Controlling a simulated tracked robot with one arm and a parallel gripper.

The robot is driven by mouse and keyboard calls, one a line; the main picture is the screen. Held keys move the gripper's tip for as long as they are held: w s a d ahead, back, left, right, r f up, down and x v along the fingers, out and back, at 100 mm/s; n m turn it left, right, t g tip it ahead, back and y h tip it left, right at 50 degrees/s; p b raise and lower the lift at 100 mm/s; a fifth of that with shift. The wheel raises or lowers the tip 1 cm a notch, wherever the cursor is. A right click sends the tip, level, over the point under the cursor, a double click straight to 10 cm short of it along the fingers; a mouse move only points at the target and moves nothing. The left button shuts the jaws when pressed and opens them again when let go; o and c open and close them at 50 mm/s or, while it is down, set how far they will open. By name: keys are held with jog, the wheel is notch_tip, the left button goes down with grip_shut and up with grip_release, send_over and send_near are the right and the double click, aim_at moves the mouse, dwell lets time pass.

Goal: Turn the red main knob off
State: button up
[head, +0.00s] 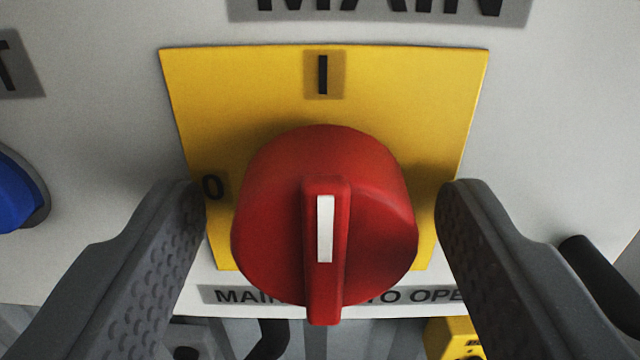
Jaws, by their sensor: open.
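The red main knob (275,210) sits in the middle of the head view on a yellow plate (240,90). Its raised grip bar stands upright with a white stripe. The plate carries an "I" mark above the knob and a "0" mark at its left. The bar is in line with the "I". My gripper (322,205) is open, with one dark grey finger on each side of the knob. A gap shows between each finger and the knob, so I see no contact. The left finger partly covers the plate's edge near the "0".
The panel is light grey, with a "MAIN" label (380,10) above and another label (235,296) below, partly hidden. A blue knob or button (15,195) is at the left edge. A yellow object (452,338) and dark cylindrical shapes show below and at right.

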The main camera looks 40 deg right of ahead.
jog(key=c, duration=1)
jog(key=shift+o, duration=0.2)
jog(key=shift+a, duration=0.2)
jog(key=shift+d, duration=0.15)
